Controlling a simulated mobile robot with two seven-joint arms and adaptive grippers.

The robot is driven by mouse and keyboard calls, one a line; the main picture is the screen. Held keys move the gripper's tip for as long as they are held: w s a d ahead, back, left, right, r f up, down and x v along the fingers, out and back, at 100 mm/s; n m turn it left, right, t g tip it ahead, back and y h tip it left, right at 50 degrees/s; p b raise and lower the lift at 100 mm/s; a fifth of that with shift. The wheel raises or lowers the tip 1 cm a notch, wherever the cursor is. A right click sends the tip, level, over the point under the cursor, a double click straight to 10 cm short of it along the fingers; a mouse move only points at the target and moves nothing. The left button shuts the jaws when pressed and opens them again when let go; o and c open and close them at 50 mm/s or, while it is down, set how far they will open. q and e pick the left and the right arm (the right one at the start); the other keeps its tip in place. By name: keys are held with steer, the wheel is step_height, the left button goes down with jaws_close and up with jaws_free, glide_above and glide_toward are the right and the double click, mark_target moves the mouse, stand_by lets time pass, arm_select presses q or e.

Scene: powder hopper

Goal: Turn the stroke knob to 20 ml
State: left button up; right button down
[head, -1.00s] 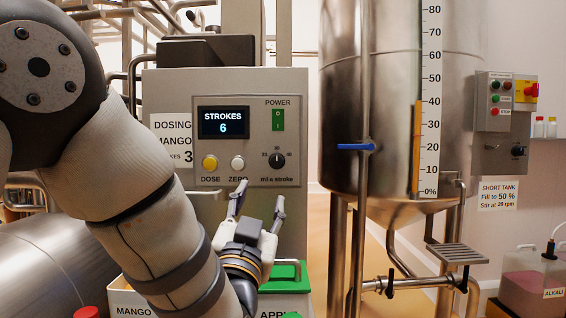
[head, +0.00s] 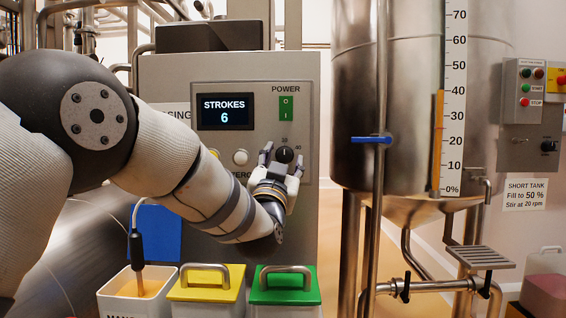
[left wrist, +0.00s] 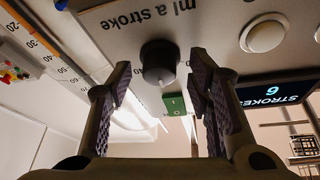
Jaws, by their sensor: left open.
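The stroke knob (head: 284,155) is a black dial on the grey dosing panel (head: 262,102). In the left wrist view, the knob (left wrist: 159,60) sits between the two open fingers (left wrist: 160,78), with gaps visible on both sides. My right gripper is not in view.
The display (head: 225,113) reads STROKES 6. A white button (head: 240,157) and green power switch (head: 286,107) are near the knob. Yellow-lidded (head: 206,285) and green-lidded (head: 286,287) containers stand below. A steel tank (head: 395,120) with a blue-handled valve (head: 371,140) is at right.

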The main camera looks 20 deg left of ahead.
arm_select(q)
steer(key=shift+c, duration=0.2)
jaws_close()
